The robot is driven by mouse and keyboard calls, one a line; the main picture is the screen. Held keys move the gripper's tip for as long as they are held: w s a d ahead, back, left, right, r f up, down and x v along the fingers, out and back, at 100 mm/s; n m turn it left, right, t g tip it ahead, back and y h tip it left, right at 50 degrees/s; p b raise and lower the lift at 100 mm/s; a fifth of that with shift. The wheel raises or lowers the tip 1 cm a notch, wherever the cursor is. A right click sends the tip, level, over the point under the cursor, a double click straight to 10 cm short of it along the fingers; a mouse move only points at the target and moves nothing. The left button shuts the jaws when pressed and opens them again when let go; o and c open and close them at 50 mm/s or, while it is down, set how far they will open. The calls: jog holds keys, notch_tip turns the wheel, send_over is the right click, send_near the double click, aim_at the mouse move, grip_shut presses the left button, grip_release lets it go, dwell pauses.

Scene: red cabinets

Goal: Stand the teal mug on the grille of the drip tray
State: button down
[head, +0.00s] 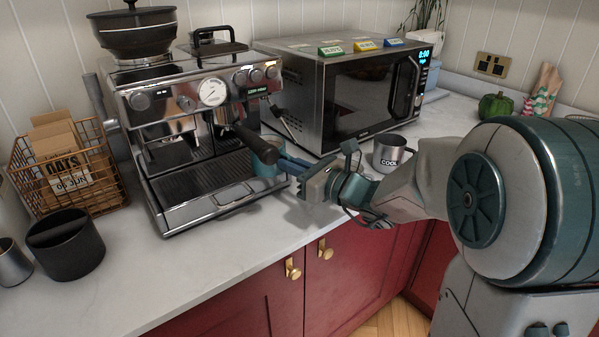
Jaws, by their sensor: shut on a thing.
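The teal mug (266,167) is at the right side of the espresso machine, partly hidden by my gripper and the black portafilter handle. My gripper (283,164) reaches in from the right, shut on the mug. The drip tray (215,208) is at the base of the machine, and its grille (196,186) shows bare to the left of the mug. The mug overlaps the right end of the tray in the picture. I cannot tell whether its base touches the grille or is above it.
The black portafilter handle (254,143) juts out close to the mug. A microwave (345,95) stands behind my gripper. A steel mug (391,154) stands on the counter to the right. A wire basket (70,165) and black container (66,245) are at left. The front counter (190,265) is clear.

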jog(key=shift+w+a+b, duration=0.2)
jog(key=shift+w+a, duration=0.6)
jog(key=shift+w, duration=0.4)
jog(key=shift+w+a+b, duration=0.2)
jog(key=shift+w+a, duration=0.65)
jog(key=shift+w, duration=0.35)
jog(key=shift+w+a+b, duration=0.2)
jog(key=shift+w+a, duration=0.6)
jog(key=shift+w, duration=0.4)
jog(key=shift+f, duration=0.15)
jog(key=c, duration=1.5)
grip_release()
jog(key=v, duration=0.9)
jog(key=shift+s, duration=0.15)
